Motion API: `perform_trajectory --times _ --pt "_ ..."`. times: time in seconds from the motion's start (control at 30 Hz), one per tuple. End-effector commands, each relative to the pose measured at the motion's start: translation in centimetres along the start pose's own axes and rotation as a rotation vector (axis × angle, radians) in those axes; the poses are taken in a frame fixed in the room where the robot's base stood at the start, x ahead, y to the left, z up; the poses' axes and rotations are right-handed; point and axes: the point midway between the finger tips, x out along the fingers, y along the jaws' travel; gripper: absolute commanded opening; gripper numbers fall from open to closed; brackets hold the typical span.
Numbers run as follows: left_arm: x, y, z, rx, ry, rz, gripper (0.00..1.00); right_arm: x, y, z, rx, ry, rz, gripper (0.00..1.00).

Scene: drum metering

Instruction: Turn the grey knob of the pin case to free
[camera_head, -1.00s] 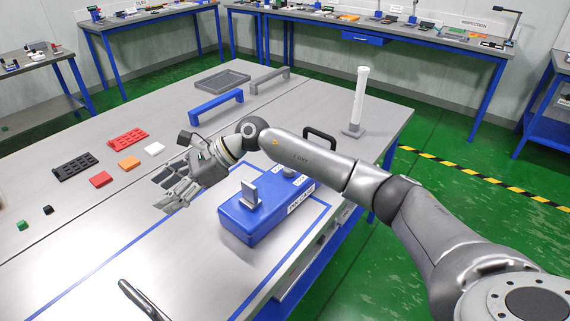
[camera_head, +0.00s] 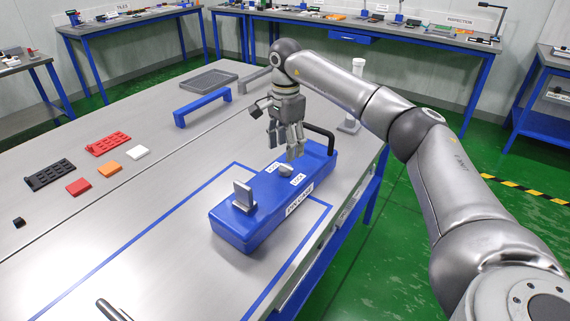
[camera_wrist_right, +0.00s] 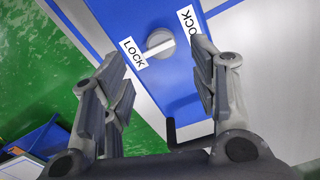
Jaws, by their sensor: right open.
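The blue pin case (camera_head: 262,203) stands on the bench, with its grey knob (camera_head: 285,171) on top between two white labels. In the right wrist view the round knob (camera_wrist_right: 160,41) has a pale bar whose lower-left end points to the label LOCK (camera_wrist_right: 132,53). The other label (camera_wrist_right: 188,19) is partly hidden by a finger. An upright grey plate (camera_head: 243,196) stands at the case's near end. My right gripper (camera_head: 287,150) is open and empty, pointing down above the knob, apart from it. My left gripper is not in view.
A black handle (camera_head: 321,138) rises at the case's far end, close to my right fingers. A white post (camera_head: 357,68) stands beyond. A blue bar handle (camera_head: 203,106), a grey tray (camera_head: 208,80) and coloured blocks lie left.

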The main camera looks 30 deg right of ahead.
Motion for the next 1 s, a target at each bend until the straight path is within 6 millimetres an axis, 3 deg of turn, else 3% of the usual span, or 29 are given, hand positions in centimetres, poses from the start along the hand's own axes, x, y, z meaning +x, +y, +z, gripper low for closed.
perform_trajectory --times 0.1,0.3,0.73,1.0 --pt "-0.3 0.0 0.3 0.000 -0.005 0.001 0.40 2.4 0.1 0.0 0.001 0.000 0.003 0.54" --pt "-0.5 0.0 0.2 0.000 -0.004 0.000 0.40 5.3 0.1 0.0 0.001 -0.001 0.001 0.54" --pt "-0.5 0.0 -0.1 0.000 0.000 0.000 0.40 6.5 0.0 0.1 0.001 -0.002 -0.001 0.54" --pt "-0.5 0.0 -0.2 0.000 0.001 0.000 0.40 6.4 0.0 0.1 0.001 -0.002 -0.001 0.21"
